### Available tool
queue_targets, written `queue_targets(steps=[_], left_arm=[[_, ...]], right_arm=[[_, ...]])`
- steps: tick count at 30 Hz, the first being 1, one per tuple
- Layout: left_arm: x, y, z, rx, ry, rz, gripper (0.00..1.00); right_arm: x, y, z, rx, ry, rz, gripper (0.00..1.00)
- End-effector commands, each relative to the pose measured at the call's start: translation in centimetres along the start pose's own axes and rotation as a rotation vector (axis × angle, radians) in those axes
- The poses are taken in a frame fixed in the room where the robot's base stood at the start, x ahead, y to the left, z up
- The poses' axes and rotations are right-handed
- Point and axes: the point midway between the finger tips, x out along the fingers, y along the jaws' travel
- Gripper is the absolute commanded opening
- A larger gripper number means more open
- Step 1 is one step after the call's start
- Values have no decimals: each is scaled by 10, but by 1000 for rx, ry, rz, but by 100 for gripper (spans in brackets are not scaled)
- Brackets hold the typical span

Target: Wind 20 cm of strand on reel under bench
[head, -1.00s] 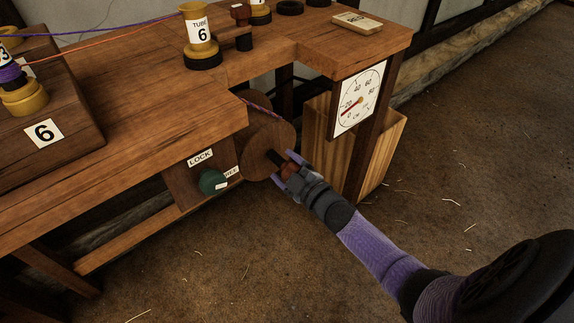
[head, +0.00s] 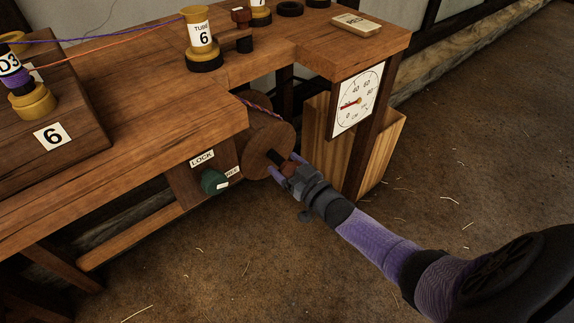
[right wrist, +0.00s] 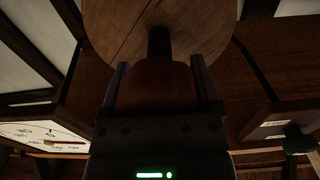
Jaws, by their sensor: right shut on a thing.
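The wooden reel (head: 268,137) hangs under the bench (head: 150,95); its round face also fills the top of the right wrist view (right wrist: 200,30). A purple-red strand (head: 257,106) runs from under the bench top onto the reel. My right gripper (head: 285,170) is shut on the reddish-brown crank handle (right wrist: 158,85), whose dark shaft meets the reel face. The white dial (head: 358,100) marked CM on the bench leg has its red needle pointing left, about where 20 lies. The green lock knob (head: 213,182) is left of the reel. My left gripper is out of view.
On the bench stand a yellow tube marked 6 (head: 200,40), a wooden block with a 6 label (head: 60,120) and a spool marked D3 (head: 30,95). A pale wooden bin (head: 385,150) stands behind the dial leg. The floor in front is clear except for straws.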

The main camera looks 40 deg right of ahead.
Motion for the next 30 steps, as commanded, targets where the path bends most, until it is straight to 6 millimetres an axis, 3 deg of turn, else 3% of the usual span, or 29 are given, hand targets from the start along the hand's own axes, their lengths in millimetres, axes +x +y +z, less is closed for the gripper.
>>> queue_targets(steps=[9,26,27,29,30], left_arm=[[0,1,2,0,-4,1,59],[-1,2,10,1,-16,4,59],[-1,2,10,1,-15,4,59],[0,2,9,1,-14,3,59],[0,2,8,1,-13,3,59]], right_arm=[[-1,0,2,111,-5,1,22],[-1,0,2,135,-5,1,22],[-1,0,2,135,-5,1,90],[-1,0,2,134,-4,1,100],[-1,0,2,134,-4,1,100]])
